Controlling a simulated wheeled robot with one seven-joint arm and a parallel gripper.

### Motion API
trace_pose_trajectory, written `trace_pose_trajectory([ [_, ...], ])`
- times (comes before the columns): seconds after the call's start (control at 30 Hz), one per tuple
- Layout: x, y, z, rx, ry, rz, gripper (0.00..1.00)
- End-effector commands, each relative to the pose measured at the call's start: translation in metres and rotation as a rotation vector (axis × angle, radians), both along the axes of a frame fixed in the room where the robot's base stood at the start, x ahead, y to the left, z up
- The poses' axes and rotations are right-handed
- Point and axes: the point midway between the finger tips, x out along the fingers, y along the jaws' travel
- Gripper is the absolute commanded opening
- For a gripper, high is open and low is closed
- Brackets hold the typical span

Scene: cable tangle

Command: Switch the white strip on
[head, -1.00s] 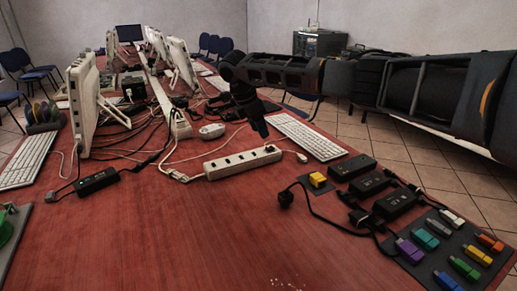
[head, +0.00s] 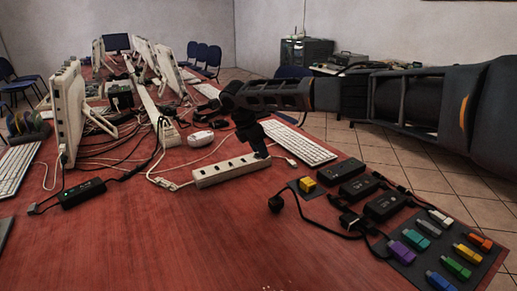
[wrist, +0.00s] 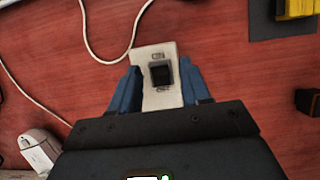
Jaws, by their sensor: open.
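The white strip (head: 228,170) lies on the red table with a row of dark sockets and a cable at its left end. My gripper (head: 262,152) is at the strip's right end. In the wrist view its blue fingers (wrist: 161,90) are open, one on each side of the strip's end. Whether they touch it, I cannot tell. The rocker's position is not clear.
A white mouse (head: 200,138) and keyboard (head: 299,142) lie behind the strip. Black adapters (head: 385,205) and a yellow block (head: 307,184) are to its right, a coloured set of connectors (head: 455,255) nearer. Cables and monitors crowd the left. The front middle is clear.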

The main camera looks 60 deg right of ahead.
Motion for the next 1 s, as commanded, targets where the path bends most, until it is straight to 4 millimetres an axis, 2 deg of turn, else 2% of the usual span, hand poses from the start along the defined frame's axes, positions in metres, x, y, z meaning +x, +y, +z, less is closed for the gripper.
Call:
trace_pose_trajectory([
  [0.07,0.0001,0.0001,0.0001,0.000,0.000,0.000,0.44],
  [0.53,0.0000,0.0002,0.0004,0.000,0.000,0.000,0.00],
  [0.77,0.0002,0.0004,0.0023,0.009,-0.004,0.000,0.00],
  [1.0,0.0002,-0.0004,0.0069,0.091,-0.055,-0.001,0.00],
])
